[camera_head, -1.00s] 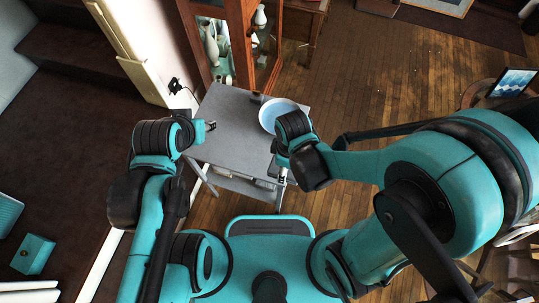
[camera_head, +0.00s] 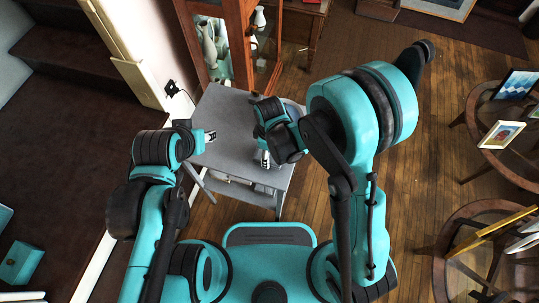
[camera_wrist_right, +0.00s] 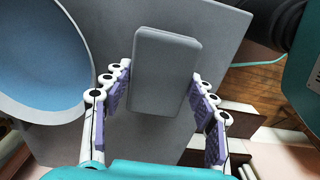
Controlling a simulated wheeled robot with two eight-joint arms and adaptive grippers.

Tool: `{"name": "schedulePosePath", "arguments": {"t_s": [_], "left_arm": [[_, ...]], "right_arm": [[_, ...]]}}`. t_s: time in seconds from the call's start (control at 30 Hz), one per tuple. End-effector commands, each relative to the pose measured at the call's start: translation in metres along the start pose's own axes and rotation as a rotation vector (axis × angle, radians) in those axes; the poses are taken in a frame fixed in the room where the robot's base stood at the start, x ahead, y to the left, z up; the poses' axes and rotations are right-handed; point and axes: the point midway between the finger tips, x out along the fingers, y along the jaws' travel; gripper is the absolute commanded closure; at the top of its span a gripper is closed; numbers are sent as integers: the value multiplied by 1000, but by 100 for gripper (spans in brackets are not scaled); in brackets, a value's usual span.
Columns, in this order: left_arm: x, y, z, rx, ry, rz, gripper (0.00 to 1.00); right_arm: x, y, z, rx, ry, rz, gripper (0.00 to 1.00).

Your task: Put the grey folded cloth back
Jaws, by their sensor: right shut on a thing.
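The grey folded cloth (camera_wrist_right: 166,70) shows in the right wrist view as a flat, rounded block between the two fingers. My right gripper (camera_wrist_right: 161,82) is shut on it, with a purple-padded finger along each side. In the head view my right gripper (camera_head: 265,159) is over the right part of the grey table, and the cloth cannot be made out there. Whether the cloth touches the tabletop is unclear. My left gripper (camera_head: 210,136) is at the table's left edge, away from the cloth; its opening is too small to tell.
The grey table (camera_head: 222,115) has a lower shelf holding things. A light-blue round dish (camera_wrist_right: 38,55) lies beside the cloth, mostly hidden by my right arm in the head view. A wooden glass cabinet (camera_head: 240,45) stands behind. Round wooden tables (camera_head: 480,215) are at right.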

Motion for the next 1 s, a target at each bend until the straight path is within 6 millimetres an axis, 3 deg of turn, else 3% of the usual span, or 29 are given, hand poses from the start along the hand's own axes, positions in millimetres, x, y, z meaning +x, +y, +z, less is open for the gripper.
{"name": "schedulePosePath", "arguments": {"t_s": [0.4, 0.43, 0.47, 0.83, 1.0], "left_arm": [[6, 0, 4, 0, 0, 0, 60], [5, 0, 4, 0, 0, 0, 60], [5, 0, 3, 0, 0, 0, 60], [1, 0, 1, 0, 0, 0, 60], [-9, 0, -7, 0, 0, 0, 60]], "right_arm": [[9, 0, 0, 0, 0, 0, 89], [8, 0, 0, 0, 0, 0, 37], [8, 0, 0, 0, 0, 0, 34], [4, 0, 0, 0, 0, 0, 34], [-24, 0, 0, 0, 0, 0, 34]]}}
